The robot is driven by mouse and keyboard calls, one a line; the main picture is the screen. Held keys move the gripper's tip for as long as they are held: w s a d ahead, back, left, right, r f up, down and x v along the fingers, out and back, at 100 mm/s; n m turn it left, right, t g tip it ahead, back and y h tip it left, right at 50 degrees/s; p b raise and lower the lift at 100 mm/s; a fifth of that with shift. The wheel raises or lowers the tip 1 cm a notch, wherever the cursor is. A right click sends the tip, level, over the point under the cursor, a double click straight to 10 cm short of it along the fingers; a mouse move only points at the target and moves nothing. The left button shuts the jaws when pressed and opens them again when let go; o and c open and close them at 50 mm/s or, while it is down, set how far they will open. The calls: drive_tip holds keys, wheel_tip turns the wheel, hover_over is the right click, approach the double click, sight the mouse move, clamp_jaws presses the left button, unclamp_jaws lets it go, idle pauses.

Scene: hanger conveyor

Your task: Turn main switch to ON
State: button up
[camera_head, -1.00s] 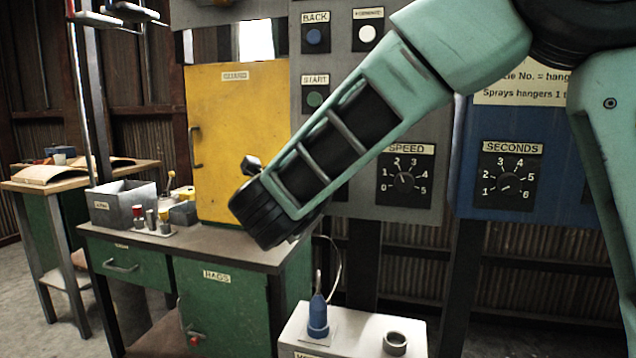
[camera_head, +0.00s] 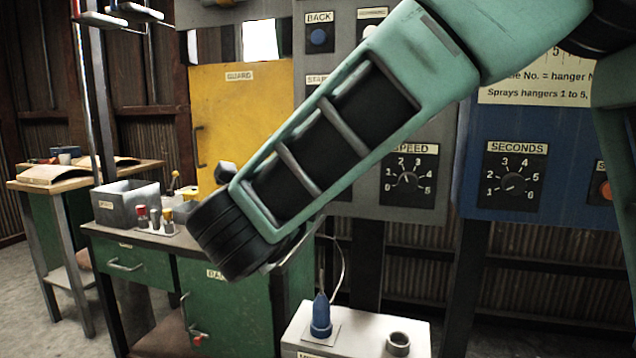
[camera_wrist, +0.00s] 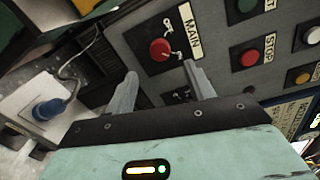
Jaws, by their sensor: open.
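The main switch (camera_wrist: 160,50) is a red round knob on a dark plate labelled MAIN, on the grey control panel. It shows in the wrist view, tilted, just beyond and between my fingertips. My gripper (camera_wrist: 160,82) is open, with nothing between its two grey fingers, and it appears apart from the knob.
The panel also carries a red STOP button (camera_wrist: 249,57), a SPEED dial (camera_head: 408,180) and a BACK button (camera_head: 318,37). A blue SECONDS dial panel (camera_head: 480,215) stands to the right. A box with a blue plug (camera_head: 320,318) stands below. A green bench (camera_head: 235,305) is at left.

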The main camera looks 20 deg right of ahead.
drive_tip(key=v, duration=0.9)
drive_tip(key=shift+s+a, duration=0.2)
drive_tip(key=shift+s, duration=0.15)
drive_tip(key=w+a+f+n+y, duration=0.1)
drive_tip(key=a+f+n+y, duration=0.5)
drive_tip(key=a+n+y, duration=0.8)
drive_tip(key=s+d+f+n+g+y, duration=0.1)
drive_tip(key=s+d+f+n+g, duration=0.3)
drive_tip(key=s+f+n+g, duration=0.25)
drive_tip(key=s+d+f+n+g, duration=0.4)
drive_tip(key=s+f+n, duration=0.25)
drive_tip(key=n, duration=0.35)
drive_tip(key=s+d+f+n+g+h, duration=0.2)
drive_tip(key=s+d+n+g+h, duration=0.25)
drive_tip(key=s+d, duration=0.4)
wheel_tip(320, 180, up, 18)
drive_tip(key=w+d+t+p, duration=0.1)
drive_tip(key=p, duration=1.7)
drive_tip(key=shift+d+f, duration=0.2)
